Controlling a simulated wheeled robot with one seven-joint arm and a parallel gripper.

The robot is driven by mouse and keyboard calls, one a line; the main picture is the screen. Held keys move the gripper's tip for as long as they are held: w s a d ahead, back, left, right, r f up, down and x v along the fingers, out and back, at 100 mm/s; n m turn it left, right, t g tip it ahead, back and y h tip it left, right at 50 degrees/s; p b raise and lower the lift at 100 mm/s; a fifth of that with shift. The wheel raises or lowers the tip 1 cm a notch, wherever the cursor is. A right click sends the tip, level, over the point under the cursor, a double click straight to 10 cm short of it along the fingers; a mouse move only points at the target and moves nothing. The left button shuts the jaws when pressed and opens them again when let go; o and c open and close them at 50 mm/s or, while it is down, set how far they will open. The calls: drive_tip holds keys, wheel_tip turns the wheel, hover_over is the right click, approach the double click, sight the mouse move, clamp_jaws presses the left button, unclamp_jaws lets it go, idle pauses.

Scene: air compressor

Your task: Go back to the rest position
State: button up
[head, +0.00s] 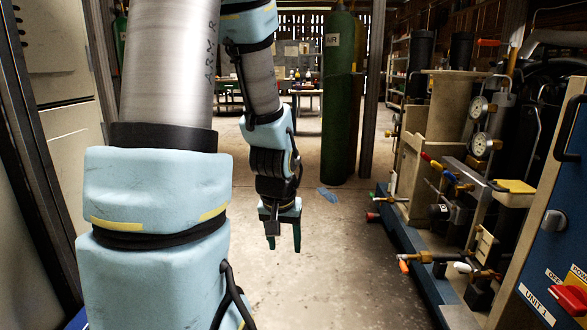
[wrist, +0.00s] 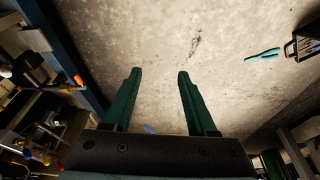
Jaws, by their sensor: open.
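My gripper (head: 284,240) hangs at the end of my arm in the middle of the head view, pointing down over bare floor. The gripper is open and holds nothing. It is left of the compressor unit (head: 420,262) and touches nothing that I can see.
The compressor unit with gauges (head: 480,125), valves and a blue panel (head: 555,240) fills the right side. A green AIR cylinder (head: 338,110) stands behind the gripper. Green-handled pliers (wrist: 262,54) lie on the floor in the wrist view. Cabinets (head: 60,90) stand left.

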drive_tip(key=s+a+r+n+g, duration=0.1)
drive_tip(key=s+a+r+g, duration=0.1)
drive_tip(key=s+a+r, duration=0.25)
wheel_tip(320, 180, up, 28)
drive_tip(key=p, duration=2.8)
drive_tip(key=shift+s+y+p, duration=0.25)
drive_tip(key=shift+y+p, duration=0.05)
drive_tip(key=shift+p, duration=0.1)
